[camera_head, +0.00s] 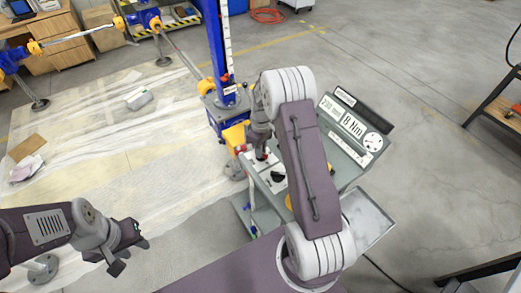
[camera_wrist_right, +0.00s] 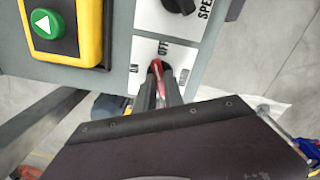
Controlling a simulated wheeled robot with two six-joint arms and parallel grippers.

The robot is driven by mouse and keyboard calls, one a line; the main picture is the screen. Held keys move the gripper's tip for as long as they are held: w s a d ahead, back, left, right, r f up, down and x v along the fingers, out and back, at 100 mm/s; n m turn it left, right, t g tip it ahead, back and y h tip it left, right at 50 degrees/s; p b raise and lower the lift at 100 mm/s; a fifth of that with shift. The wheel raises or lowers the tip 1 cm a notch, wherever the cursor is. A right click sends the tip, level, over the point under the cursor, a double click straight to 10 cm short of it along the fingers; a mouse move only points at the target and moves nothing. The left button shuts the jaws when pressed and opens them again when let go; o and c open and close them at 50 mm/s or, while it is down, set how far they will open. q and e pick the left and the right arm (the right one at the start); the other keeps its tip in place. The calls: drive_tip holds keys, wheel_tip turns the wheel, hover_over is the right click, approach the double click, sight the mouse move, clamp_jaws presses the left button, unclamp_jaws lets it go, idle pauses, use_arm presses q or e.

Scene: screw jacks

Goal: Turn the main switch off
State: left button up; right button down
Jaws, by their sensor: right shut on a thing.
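The main switch shows in the right wrist view as a red lever (camera_wrist_right: 153,92) on a white plate (camera_wrist_right: 143,55) with OFF printed at its top and smaller words to each side. The lever stands near upright below OFF; its exact angle is partly hidden. My right gripper (camera_wrist_right: 160,95) is shut on the lever, one finger on each side. In the head view my right gripper (camera_head: 262,152) reaches down to the grey control cart, and the arm partly covers the switch. My left gripper (camera_head: 131,256) is open and empty over the floor at lower left.
A black knob marked SPEED (camera_wrist_right: 180,5) sits just above the switch, and a green button in a yellow housing (camera_wrist_right: 47,25) is to its left. The grey cart (camera_head: 375,215) carries sign plates. A blue column (camera_head: 216,50) stands close behind.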

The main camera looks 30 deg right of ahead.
drive_tip(key=m, duration=0.4)
drive_tip(key=shift+m, duration=0.6)
drive_tip(key=c, duration=1.4)
unclamp_jaws()
drive_tip(key=shift+s, duration=0.1)
drive_tip(key=shift+c, duration=0.2)
drive_tip(key=shift+d, duration=0.1)
drive_tip(key=shift+r, duration=0.4)
wheel_tip(320, 180, up, 8)
drive_tip(key=b, duration=0.2)
drive_tip(key=shift+r, duration=0.15)
